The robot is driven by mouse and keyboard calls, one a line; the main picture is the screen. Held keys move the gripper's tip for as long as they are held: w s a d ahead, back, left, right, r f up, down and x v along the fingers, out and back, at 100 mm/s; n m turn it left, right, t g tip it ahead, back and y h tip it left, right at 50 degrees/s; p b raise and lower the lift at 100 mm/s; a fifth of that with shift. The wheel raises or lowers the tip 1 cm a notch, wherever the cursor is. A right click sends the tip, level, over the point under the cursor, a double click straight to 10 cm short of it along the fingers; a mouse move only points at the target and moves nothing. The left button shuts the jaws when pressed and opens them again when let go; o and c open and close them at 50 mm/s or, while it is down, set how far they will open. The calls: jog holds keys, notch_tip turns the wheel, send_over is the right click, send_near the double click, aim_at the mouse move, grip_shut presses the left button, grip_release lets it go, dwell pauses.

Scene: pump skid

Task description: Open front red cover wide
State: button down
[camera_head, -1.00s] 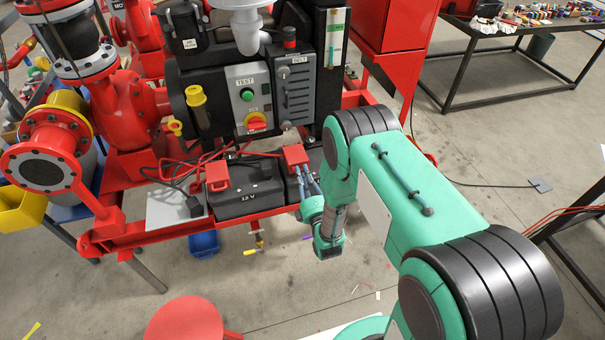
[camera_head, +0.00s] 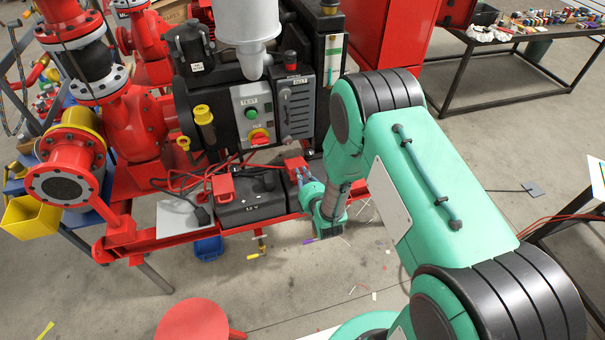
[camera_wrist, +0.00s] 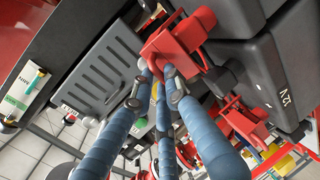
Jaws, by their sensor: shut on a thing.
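A red cover (camera_head: 294,164) sits at the right end of the black batteries on the skid. In the wrist view a red cover (camera_wrist: 180,45) is close up, at the tips of my gripper's blue-grey fingers (camera_wrist: 156,82). My gripper (camera_head: 303,179) is shut on this cover's edge; the fingers hide part of it. A second red cover (camera_head: 222,187) lies on the left part of the front battery (camera_head: 252,206), apart from my gripper. How far the held cover is tilted is hard to tell.
A grey control box (camera_head: 257,114) with a green button and red-yellow switch stands behind the batteries. Red and black cables (camera_head: 186,178) run left of them. The red skid rail (camera_head: 165,240) passes in front. The floor before it is mostly clear around a round red stool (camera_head: 193,322).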

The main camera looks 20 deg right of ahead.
aim_at(301, 165)
jog(key=r+p, duration=0.1)
jog(key=w+r+g+p, duration=0.1)
jog(key=r+g+p, duration=0.1)
jog(key=shift+w+r+p, duration=0.3)
jog(key=shift+p, duration=0.1)
jog(key=w+r+g+p, duration=0.2)
jog(key=g+p, duration=0.1)
jog(key=shift+w+r, duration=0.15)
jog(key=shift+r, duration=0.1)
jog(key=shift+w+r+g+p, duration=0.5)
jog(key=shift+w+g+p, duration=0.4)
jog(key=shift+p, duration=0.15)
jog(key=shift+w+r+g+p, duration=0.45)
jog(key=shift+w+g+p, duration=0.4)
jog(key=shift+p, duration=0.2)
jog(key=shift+w+r+p, duration=0.15)
jog(key=shift+w+p, duration=0.15)
jog(key=shift+p, duration=0.05)
jog(key=shift+w+r+p, duration=0.2)
jog(key=shift+w+p, duration=0.7)
jog(key=shift+w, duration=0.35)
jog(key=shift+w+r+p, duration=0.2)
jog(key=shift+w+p, duration=0.65)
jog(key=shift+w, duration=0.4)
jog(key=shift+w+r+p, duration=0.2)
jog(key=shift+w+p, duration=0.7)
jog(key=shift+w, duration=0.35)
